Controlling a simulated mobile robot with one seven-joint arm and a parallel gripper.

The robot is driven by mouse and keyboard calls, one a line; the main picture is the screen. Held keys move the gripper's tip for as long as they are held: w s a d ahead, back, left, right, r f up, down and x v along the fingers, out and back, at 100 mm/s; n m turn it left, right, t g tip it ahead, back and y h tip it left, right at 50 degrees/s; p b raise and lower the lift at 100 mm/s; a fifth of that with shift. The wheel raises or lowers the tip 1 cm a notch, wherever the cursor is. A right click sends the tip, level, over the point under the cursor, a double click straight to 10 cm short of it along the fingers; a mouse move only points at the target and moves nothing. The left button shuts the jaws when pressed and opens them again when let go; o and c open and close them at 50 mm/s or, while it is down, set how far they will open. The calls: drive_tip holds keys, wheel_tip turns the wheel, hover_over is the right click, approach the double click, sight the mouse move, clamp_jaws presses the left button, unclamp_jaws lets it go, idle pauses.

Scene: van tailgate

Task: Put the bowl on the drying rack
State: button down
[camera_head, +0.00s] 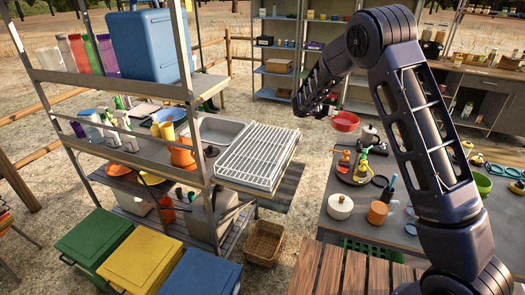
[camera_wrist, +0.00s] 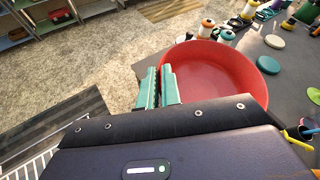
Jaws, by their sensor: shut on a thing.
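The bowl (camera_wrist: 225,72) is red and round, and in the wrist view it is close against the green fingers of my gripper (camera_wrist: 160,88). My gripper is shut on its near-left rim. In the head view the bowl (camera_head: 345,122) is held in the air near the left edge of the grey table, with my gripper (camera_head: 328,112) at its left side. The drying rack (camera_head: 258,155) is a white wire grid to the left of the bowl, beside the sink shelf. Its top looks bare. A corner of the rack also shows at the lower left of the wrist view (camera_wrist: 32,160).
The grey table (camera_head: 345,222) holds a white pot (camera_head: 340,206), an orange mug (camera_head: 378,212), a tray with bottles and a kettle (camera_head: 370,137). A metal shelf post (camera_head: 187,70) stands left of the rack. A wicker basket (camera_head: 265,242) sits on the ground below.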

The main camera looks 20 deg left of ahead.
drive_tip(key=s+a+f+n+t+y, duration=0.1)
drive_tip(key=s+a+n+y, duration=0.2)
drive_tip(key=s+a, duration=1.35)
drive_tip(key=s+a+f+n+t+y, duration=0.1)
drive_tip(key=s+a+f+n+y, duration=0.2)
drive_tip(key=s+a, duration=1.3)
drive_tip(key=shift+y, duration=0.4)
drive_tip(key=w+a+f, duration=0.1)
drive_tip(key=f, duration=0.1)
drive_tip(key=w+f, duration=0.1)
drive_tip(key=f, duration=0.2)
drive_tip(key=w+a+f, duration=0.1)
drive_tip(key=f, duration=0.1)
drive_tip(key=shift+a+f, duration=0.3)
drive_tip(key=shift+f, duration=0.1)
drive_tip(key=c, duration=1.6)
unclamp_jaws()
drive_tip(key=shift+s, duration=0.1)
drive_tip(key=v, duration=1.2)
